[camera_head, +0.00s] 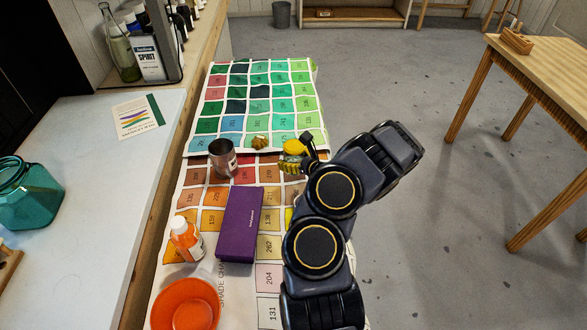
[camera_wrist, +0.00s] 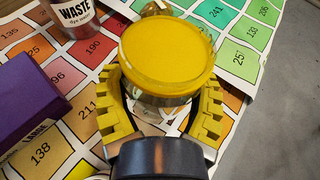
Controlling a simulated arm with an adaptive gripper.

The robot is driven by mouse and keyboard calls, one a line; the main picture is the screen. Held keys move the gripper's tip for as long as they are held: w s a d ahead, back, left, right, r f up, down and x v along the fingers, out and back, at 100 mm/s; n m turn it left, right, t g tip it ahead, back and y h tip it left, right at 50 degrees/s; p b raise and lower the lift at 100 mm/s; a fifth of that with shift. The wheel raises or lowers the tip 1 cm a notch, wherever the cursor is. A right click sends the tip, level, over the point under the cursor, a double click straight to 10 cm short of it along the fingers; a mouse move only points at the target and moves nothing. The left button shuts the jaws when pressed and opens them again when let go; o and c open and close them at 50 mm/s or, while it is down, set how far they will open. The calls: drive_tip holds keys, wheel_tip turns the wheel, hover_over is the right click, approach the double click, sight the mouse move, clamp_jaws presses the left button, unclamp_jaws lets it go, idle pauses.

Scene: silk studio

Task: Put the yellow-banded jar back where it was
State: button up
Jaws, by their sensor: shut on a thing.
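The yellow-banded jar shows in the wrist view as a round yellow lid (camera_wrist: 168,55) over a glass body, between my gripper's (camera_wrist: 165,95) yellow toothed fingers. The fingers are shut on it. In the head view the jar's yellow top (camera_head: 294,147) shows at the end of my arm, over the shade chart (camera_head: 250,167) near the gap between its green and its orange-brown swatches. My gripper (camera_head: 290,165) is partly hidden by my arm there. I cannot tell whether the jar's base touches the chart.
A metal waste cup (camera_head: 222,160), a small amber object (camera_head: 260,142), a purple box (camera_head: 240,224), an orange bottle (camera_head: 187,240) and an orange bowl (camera_head: 186,305) stand on the chart. A white counter (camera_head: 95,225) runs along the left. A wooden table (camera_head: 545,75) stands at right.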

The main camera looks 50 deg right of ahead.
drive_tip(key=shift+f, duration=1.95)
drive_tip(key=shift+f, duration=0.1)
drive_tip(key=o, duration=1.1)
drive_tip(key=shift+o, duration=0.2)
